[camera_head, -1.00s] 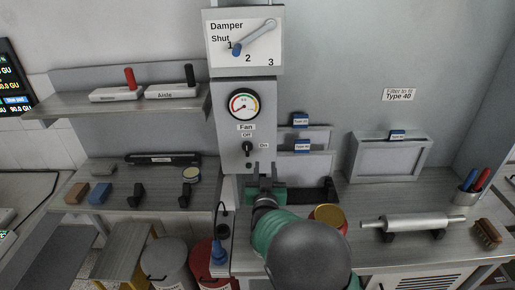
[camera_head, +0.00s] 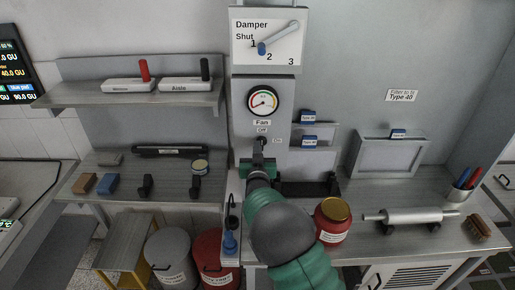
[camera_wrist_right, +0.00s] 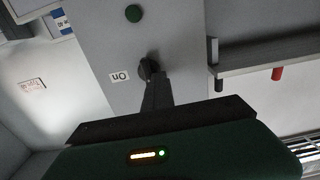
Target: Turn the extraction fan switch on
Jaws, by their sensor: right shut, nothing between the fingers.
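The fan switch is a small dark knob (camera_head: 262,140) on the grey panel (camera_head: 245,120), below the round gauge and the Fan and Off labels, with the On label (camera_head: 278,141) to its right. My right gripper (camera_head: 259,150) is shut and empty, directly in front of the switch and partly covering it. In the right wrist view, which is upside down, the dark knob (camera_wrist_right: 149,67) is at the tip of the shut fingers (camera_wrist_right: 158,88), beside the On label (camera_wrist_right: 119,77). I cannot tell whether they touch. My left gripper is out of view.
The damper panel (camera_head: 283,57) is above the gauge (camera_head: 262,100). A shelf (camera_head: 175,106) with red and black handles is to the left. A red tin (camera_head: 332,222), a roller (camera_head: 411,216) and filter frames (camera_head: 389,158) are to the right.

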